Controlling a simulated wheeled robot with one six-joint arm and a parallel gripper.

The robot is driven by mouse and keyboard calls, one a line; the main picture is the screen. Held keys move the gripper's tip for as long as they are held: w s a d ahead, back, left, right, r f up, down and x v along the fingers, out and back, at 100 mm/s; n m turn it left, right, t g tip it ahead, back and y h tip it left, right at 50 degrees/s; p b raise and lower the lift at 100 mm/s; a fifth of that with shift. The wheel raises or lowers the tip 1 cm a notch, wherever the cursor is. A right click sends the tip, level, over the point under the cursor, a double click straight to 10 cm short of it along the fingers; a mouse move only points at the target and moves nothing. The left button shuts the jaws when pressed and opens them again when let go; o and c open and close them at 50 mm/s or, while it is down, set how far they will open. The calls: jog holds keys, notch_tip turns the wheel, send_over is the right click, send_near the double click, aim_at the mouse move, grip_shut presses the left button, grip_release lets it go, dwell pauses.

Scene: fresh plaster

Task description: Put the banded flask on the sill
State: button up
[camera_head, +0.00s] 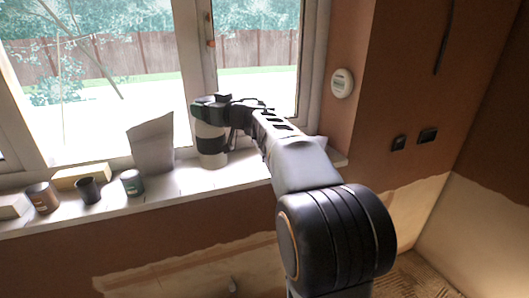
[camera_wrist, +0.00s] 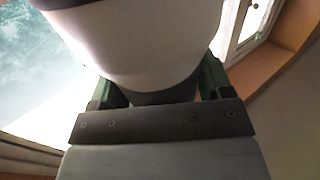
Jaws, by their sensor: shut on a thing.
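In the wrist view the flask's white body (camera_wrist: 145,45) fills the upper middle, between the green fingers of my gripper (camera_wrist: 160,88). The flask's far side is hidden.
On the sill to the left stand a grey-white upright packet (camera_head: 151,148), a dark green cup (camera_head: 132,183), a black cup (camera_head: 88,190), a brown jar (camera_head: 42,197), a yellow block (camera_head: 82,176) and a pale block (camera_head: 12,206). The sill right of the flask looks clear.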

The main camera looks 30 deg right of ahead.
jog(key=shift+w+d+r, duration=0.15)
jog(key=shift+w+d, duration=0.15)
jog(key=w+d+f+p, duration=0.2)
jog(key=w+d+f, duration=0.5)
jog(key=w+f, duration=0.3)
jog(key=shift+w+d+f, duration=0.2)
jog(key=shift+d+f, duration=0.15)
jog(key=shift+f, duration=1.1)
jog(key=o, duration=1.7)
